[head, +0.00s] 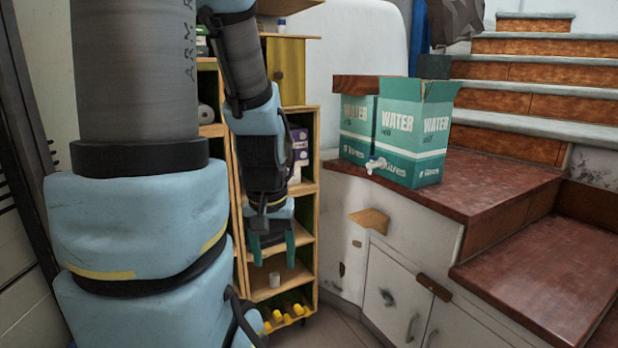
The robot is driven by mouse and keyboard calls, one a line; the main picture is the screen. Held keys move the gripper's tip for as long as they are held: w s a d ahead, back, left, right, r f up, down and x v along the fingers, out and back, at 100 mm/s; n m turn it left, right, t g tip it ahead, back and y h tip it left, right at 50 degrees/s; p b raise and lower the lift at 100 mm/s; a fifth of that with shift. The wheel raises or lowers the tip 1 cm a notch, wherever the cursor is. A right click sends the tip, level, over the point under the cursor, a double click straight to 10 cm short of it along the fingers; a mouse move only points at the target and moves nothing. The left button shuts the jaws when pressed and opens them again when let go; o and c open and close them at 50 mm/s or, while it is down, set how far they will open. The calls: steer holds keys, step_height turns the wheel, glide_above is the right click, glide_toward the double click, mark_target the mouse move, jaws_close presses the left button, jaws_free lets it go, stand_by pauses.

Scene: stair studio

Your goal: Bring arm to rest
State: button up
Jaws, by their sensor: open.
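My arm rises on the left side of the head view and bends down at the middle. My gripper (272,250) hangs at its end with two teal fingers pointing down. The fingers are apart and nothing shows between them. The gripper is in front of the wooden shelf unit (312,150) in the picture, left of the white cabinet. The arm hides part of the shelves.
Teal water boxes (408,130) stand on the reddish-brown cabinet top (490,185) at centre right. Steps (540,70) rise behind at right. A floor strip (345,330) shows below.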

step_height(320, 180, up, 15)
steer(key=p, duration=1.3)
steer(key=shift+r, duration=0.15)
